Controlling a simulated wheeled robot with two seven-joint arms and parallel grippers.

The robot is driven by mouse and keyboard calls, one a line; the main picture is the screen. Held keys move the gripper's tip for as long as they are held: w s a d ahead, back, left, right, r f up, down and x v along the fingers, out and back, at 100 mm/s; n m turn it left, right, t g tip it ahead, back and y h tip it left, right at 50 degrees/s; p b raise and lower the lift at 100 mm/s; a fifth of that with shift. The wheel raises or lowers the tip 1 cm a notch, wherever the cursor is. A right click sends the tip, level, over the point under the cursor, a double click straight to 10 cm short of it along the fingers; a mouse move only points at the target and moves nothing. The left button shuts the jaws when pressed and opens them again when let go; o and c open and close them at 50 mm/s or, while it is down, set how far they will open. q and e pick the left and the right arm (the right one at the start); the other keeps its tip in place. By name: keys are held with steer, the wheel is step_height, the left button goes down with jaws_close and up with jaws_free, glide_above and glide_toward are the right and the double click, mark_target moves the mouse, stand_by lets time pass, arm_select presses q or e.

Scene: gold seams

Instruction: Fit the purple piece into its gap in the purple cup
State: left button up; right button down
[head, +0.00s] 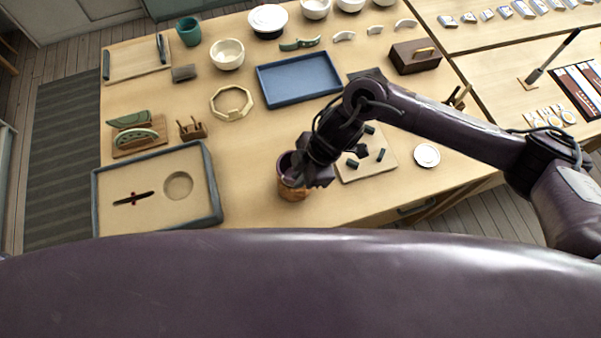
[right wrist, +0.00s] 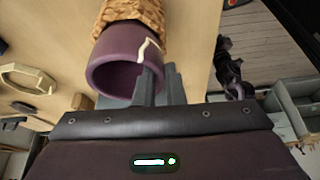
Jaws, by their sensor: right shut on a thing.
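The purple cup (head: 284,164) stands in a woven straw holder (head: 292,194) near the table's front edge. In the right wrist view the cup (right wrist: 112,72) shows its open mouth, with a pale jagged seam line at the rim. My right gripper (head: 301,176) is at the cup's right rim; its grey fingers show in the right wrist view (right wrist: 158,84). It is shut on the purple piece (right wrist: 151,56), which is mostly hidden by the fingers and lies at the seam line. I cannot tell whether it is fully seated. My left gripper is not in view.
A board (head: 368,170) with dark blocks lies right of the cup, under my right arm. A grey-rimmed sand tray (head: 213,190) is to the left. A blue tray (head: 298,78) and an octagonal ring (head: 231,103) lie behind. Table between tray and cup is clear.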

stand_by(0.3)
steer(key=c, duration=0.9)
jaws_free()
steer(key=shift+c, duration=0.2)
steer(key=shift+r, duration=0.1)
steer(key=shift+r+p, duration=2.9)
steer(key=shift+p, duration=0.25)
steer(key=shift+f, duration=0.1)
